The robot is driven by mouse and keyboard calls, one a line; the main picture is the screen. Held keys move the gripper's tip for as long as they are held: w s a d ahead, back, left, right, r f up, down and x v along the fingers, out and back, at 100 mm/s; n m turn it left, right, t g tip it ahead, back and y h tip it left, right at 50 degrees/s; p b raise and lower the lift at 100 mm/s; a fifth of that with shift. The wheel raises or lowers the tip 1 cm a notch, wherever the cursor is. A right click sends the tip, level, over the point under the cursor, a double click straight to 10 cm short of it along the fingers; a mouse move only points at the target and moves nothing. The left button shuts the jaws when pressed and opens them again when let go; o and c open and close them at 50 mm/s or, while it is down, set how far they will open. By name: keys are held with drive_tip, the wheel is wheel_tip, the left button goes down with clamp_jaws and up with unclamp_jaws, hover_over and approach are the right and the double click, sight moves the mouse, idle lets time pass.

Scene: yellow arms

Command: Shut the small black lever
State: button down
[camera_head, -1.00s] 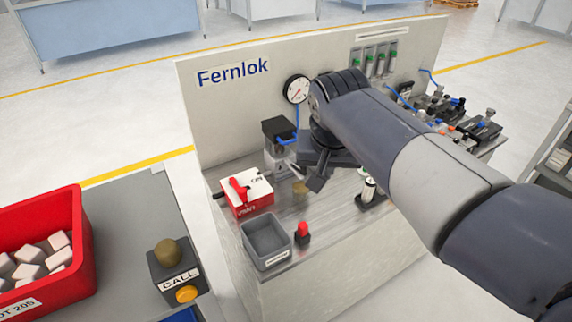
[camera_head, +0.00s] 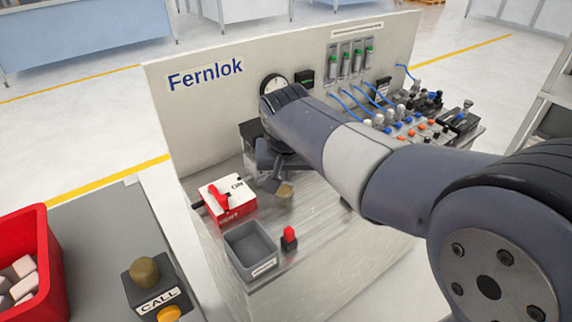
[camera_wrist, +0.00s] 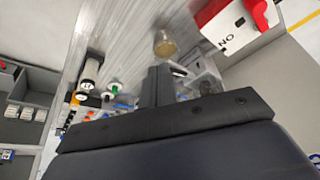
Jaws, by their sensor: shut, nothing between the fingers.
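My gripper (camera_head: 272,184) is shut and empty, pointing down over the metal worktop of the Fernlok bench, right of the red-and-white switch box. In the wrist view its closed dark fingers (camera_wrist: 158,86) stand up in the middle, close to a brass-coloured round part (camera_wrist: 165,46) and a pale metal block (camera_wrist: 203,76). A small black piece (camera_wrist: 179,69) shows beside the fingers at that block; I cannot tell whether it is the small black lever or whether the fingers touch it. In the head view my arm and gripper hide that area.
The switch box (camera_head: 228,201) has a red lever. A grey bin (camera_head: 250,250) and a red button (camera_head: 289,237) stand at the worktop's front. Valves with blue hoses (camera_head: 400,118) fill the right side. The upright Fernlok panel (camera_head: 205,110) bounds the back. A CALL box (camera_head: 158,285) stands at lower left.

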drive_tip(key=w+f, duration=0.4)
drive_tip(key=w, duration=0.2)
drive_tip(key=shift+f+p, duration=0.4)
drive_tip(key=shift+p, duration=0.05)
drive_tip(key=shift+w+d+n+y+p, duration=0.2)
drive_tip(key=shift+d+n, duration=0.15)
drive_tip(key=shift+n, duration=0.2)
drive_tip(key=shift+w+d+n+y+p, duration=0.1)
drive_tip(key=shift+d+n+y, duration=0.15)
drive_tip(key=shift+n, duration=0.3)
drive_tip(key=shift+w+d+n, duration=0.15)
drive_tip(key=shift+d+n, duration=0.15)
drive_tip(key=shift+n, duration=0.1)
drive_tip(key=w+d+n+g+y+p, duration=0.1)
drive_tip(key=w+d+n+y, duration=0.1)
drive_tip(key=w+n, duration=0.3)
drive_tip(key=n, duration=0.3)
drive_tip(key=shift+w+g+y, duration=0.35)
drive_tip(key=shift+w+g, duration=0.05)
